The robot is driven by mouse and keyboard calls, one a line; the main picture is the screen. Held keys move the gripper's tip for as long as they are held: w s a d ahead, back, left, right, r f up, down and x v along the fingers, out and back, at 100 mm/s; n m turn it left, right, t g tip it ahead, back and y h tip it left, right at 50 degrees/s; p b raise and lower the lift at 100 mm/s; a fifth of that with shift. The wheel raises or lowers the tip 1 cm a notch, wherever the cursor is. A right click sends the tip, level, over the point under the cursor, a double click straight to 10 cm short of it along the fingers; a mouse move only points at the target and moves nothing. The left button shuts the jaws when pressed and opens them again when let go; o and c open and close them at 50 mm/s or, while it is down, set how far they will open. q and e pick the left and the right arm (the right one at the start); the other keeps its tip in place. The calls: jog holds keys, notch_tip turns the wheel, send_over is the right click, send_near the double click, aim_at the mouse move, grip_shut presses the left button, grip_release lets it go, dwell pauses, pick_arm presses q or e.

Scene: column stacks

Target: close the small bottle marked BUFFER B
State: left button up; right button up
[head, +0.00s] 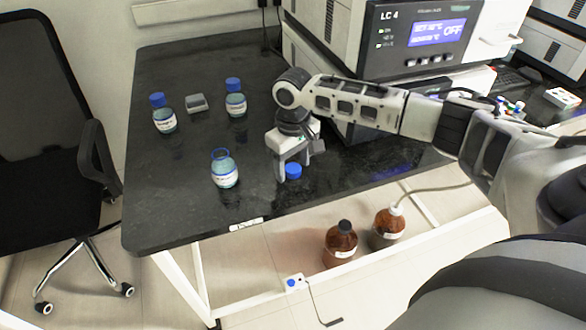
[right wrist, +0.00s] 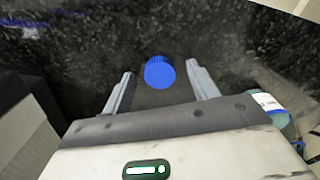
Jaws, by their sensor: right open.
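A small clear bottle with a white label (head: 224,173) stands uncapped near the table's front edge; its label is too small to read. A loose blue cap (head: 293,171) lies on the dark table to the right of it. My right gripper (head: 292,168) is open and points down over the cap. In the right wrist view the cap (right wrist: 159,72) sits between the two spread fingertips, with a gap on each side. Part of a labelled bottle (right wrist: 270,108) shows at the right there. My left gripper is out of view.
Two blue-capped bottles stand farther back, one at left (head: 164,119) and one nearer the middle (head: 236,104). A small grey block (head: 196,103) lies between them. The LC 4 instrument (head: 415,45) stands behind my right arm. Two brown bottles (head: 340,245) (head: 387,228) are below the table.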

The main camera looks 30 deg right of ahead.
jog(key=c, duration=1)
jog(key=shift+c, duration=0.2)
jog(key=shift+r, duration=0.1)
jog(key=shift+r, duration=0.6)
jog(key=s+a+r+p, duration=0.2)
jog(key=s+a+r, duration=0.5)
jog(key=s+r, duration=0.4)
jog(key=shift+s+a+r, duration=0.35)
